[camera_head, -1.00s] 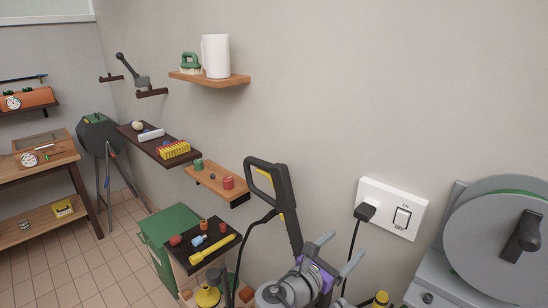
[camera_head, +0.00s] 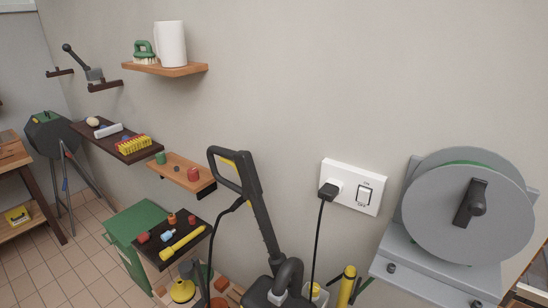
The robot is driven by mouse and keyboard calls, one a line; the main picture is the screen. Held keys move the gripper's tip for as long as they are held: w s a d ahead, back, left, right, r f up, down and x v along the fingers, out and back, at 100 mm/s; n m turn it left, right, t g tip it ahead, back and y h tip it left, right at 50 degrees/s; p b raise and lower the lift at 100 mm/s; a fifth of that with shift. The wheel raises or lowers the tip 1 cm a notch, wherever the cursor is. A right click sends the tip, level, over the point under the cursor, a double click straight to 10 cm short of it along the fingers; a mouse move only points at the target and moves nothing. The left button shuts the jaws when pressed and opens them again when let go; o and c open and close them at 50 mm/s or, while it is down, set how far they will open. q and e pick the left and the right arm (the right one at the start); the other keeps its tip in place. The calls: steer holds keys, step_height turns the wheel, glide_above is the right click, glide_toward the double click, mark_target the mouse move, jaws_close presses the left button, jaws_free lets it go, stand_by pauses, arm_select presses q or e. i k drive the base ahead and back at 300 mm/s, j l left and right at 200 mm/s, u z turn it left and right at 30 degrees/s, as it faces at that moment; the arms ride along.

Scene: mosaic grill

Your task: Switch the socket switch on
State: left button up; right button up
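The white wall socket (camera_head: 342,199) is on the grey wall right of centre, just left of the grey reel. A black plug (camera_head: 328,191) sits in its left part, and a black cord hangs down from it. The rocker switch (camera_head: 365,193), outlined in dark, is on the right part of the plate, with small lettering above and below it. Its tilt is too small to tell. Neither of my grippers is in the head view.
A black and yellow pressure-washer handle (camera_head: 250,195) stands in front of the wall left of the socket. The grey hose reel (camera_head: 468,215) stands close on the right. Small wall shelves (camera_head: 185,70) are on the left. The wall above the socket is clear.

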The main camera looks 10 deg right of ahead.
mark_target(363, 195)
steer(key=l+z, duration=0.15)
steer(key=z, duration=1)
